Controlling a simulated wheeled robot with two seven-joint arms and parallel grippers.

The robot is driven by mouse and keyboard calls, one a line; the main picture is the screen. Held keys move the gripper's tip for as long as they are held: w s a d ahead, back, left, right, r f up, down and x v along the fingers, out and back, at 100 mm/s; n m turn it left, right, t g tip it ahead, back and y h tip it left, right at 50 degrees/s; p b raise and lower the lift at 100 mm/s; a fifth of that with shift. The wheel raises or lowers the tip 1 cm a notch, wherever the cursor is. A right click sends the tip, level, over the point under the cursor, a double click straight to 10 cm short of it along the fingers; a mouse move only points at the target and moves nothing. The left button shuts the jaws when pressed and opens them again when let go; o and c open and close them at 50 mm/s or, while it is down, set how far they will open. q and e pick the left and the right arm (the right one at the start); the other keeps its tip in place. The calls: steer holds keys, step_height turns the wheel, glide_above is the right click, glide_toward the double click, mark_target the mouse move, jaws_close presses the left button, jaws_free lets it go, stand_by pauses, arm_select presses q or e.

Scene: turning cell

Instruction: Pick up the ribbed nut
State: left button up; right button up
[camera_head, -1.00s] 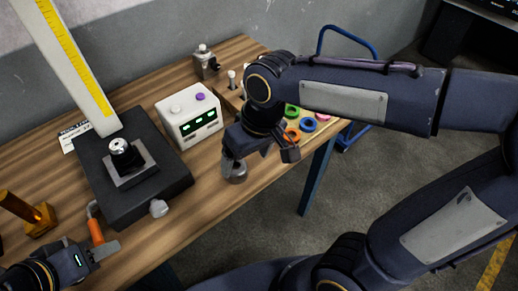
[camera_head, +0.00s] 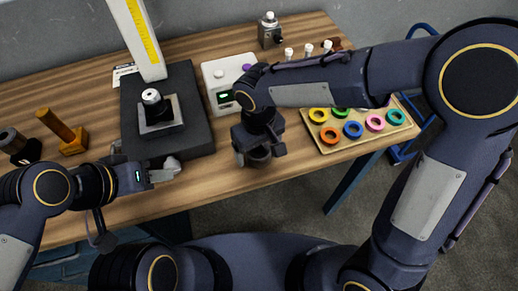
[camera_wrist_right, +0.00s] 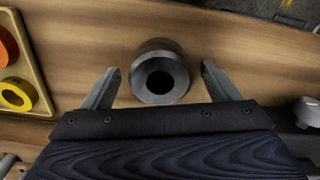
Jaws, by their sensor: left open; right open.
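A grey metal piece with a round dark hole, seemingly the ribbed nut (camera_wrist_right: 160,72), stands on the wooden table; I cannot make out ribs on it. In the right wrist view it lies between the two open fingers of my right gripper (camera_wrist_right: 160,88), with a gap on each side. In the head view my right gripper (camera_head: 260,158) is over the nut (camera_head: 260,157) near the table's front edge and hides most of it. My left gripper (camera_head: 165,172) is open beside the front of the black stand, with nothing seen in it.
A black stand (camera_head: 195,130) with a metal post and yellow-scaled column is left of the right gripper. A white box (camera_head: 215,72) with a display stands behind. A wooden tray (camera_head: 360,146) of coloured rings lies to the right. Brass and dark parts stand at far left.

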steer(key=shift+f, duration=0.5)
steer(key=shift+c, duration=0.2)
steer(key=c, duration=1.1)
steer(key=shift+r, duration=0.15)
